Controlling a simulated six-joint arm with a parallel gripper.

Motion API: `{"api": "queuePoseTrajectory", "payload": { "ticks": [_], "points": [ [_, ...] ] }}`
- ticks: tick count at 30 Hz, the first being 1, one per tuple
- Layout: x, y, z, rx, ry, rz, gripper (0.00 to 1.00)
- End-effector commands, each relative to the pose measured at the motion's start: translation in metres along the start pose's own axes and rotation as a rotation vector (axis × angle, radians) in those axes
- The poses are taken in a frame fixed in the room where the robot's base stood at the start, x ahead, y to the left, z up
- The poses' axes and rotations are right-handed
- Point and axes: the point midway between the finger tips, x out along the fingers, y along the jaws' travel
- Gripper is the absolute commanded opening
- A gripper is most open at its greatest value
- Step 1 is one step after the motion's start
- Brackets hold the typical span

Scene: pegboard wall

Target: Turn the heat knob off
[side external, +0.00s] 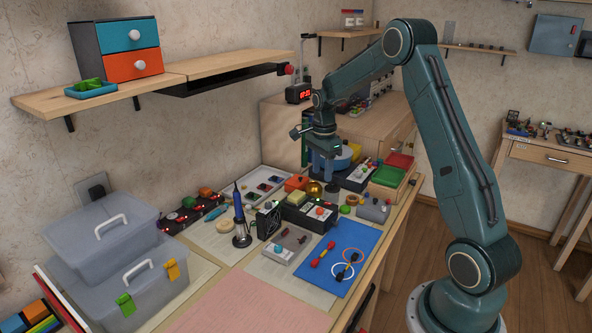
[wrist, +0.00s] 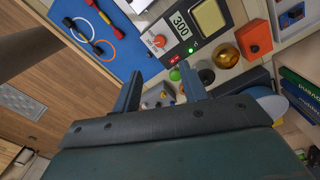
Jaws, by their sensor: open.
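The heat knob is likely the orange-red knob (wrist: 158,41) on the dark station (wrist: 180,27), whose display reads 300. A green light glows on its panel, with small red marks beside it. In the side view the station (side external: 300,216) stands mid-bench with the orange-red knob (side external: 320,211) on its face. My gripper (wrist: 159,68) is open, its two fingers apart with nothing held between them. In the side view my gripper (side external: 325,172) hangs above the bench, behind and to the right of the station, apart from the knob.
A blue mat (side external: 343,262) with ring-shaped items is in front. Grey storage boxes (side external: 140,285) stand at left. The pink sheet (side external: 250,303) is clear.

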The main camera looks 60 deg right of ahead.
Motion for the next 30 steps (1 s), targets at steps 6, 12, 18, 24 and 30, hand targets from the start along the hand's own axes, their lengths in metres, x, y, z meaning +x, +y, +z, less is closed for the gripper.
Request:
{"api": "queuePoseTrajectory", "payload": {
  "ticks": [6,12,18,24,30],
  "points": [
    [0.025,0.001,0.0,-0.001,0.0,0.003,0.43],
    [0.055,0.001,0.0,-0.001,0.0,0.003,0.43],
    [0.086,0.001,0.0,-0.002,0.0,0.003,0.43],
    [0.111,0.001,0.0,-0.002,0.0,0.003,0.43],
    [0.126,0.0,0.0,-0.002,0.0,0.001,0.43]
  ]
}}
